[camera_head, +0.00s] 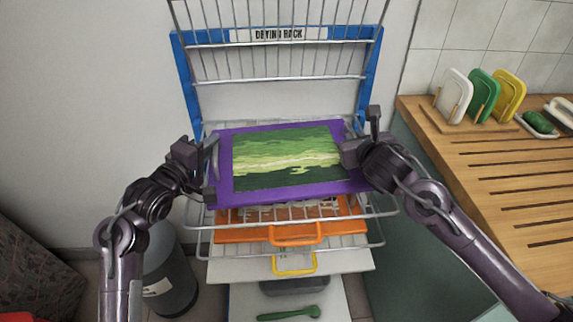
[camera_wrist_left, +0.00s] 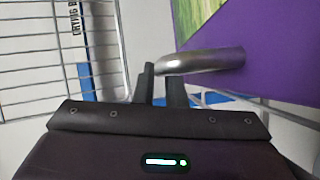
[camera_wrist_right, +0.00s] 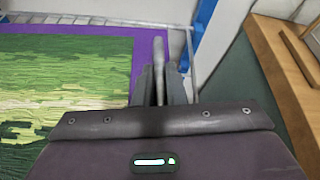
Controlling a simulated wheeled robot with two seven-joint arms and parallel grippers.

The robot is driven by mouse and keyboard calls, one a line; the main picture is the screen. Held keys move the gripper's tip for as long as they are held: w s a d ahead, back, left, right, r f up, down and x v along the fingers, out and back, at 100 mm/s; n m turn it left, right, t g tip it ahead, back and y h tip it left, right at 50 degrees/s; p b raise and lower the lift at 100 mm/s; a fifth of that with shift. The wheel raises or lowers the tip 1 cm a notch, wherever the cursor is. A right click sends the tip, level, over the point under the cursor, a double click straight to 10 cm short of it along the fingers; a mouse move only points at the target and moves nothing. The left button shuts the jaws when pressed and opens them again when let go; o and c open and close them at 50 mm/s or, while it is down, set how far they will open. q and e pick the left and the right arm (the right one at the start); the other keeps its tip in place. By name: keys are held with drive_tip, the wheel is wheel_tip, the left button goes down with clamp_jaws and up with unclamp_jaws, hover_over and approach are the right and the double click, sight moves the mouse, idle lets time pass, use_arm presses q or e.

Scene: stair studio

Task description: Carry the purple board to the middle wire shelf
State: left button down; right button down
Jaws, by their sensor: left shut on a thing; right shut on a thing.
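The purple board (camera_head: 285,197) has a green and cream picture in its middle and a purple border. It is held roughly level in front of the drying rack (camera_head: 182,75). My left gripper (camera_head: 207,160) is shut on a metal handle (camera_wrist_left: 205,61) at the board's left side. My right gripper (camera_head: 352,150) is shut on the handle (camera_wrist_right: 158,60) at its right side. A wire shelf (camera_head: 381,213) shows its rails just below the board. The board hides much of it, and I cannot tell whether they touch.
Upper wire shelves (camera_head: 290,79) are empty. Below the board lie an orange board (camera_head: 240,236) and a white one with a yellow handle (camera_head: 293,267). A green spoon (camera_head: 289,314) lies lower. A wooden counter (camera_head: 480,165) stands right, a grey bin (camera_head: 168,270) left.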

use_arm(q)
drive_tip(key=c, duration=1.5)
unclamp_jaws()
use_arm(e)
drive_tip(key=c, duration=1.5)
unclamp_jaws()
use_arm(q)
drive_tip(key=shift+s+a, duration=0.1)
drive_tip(key=v, duration=1.1)
drive_tip(key=shift+s+a, duration=0.2)
drive_tip(key=shift+s, duration=0.15)
use_arm(e)
drive_tip(key=v, duration=1.2)
drive_tip(key=shift+s+f, duration=0.1)
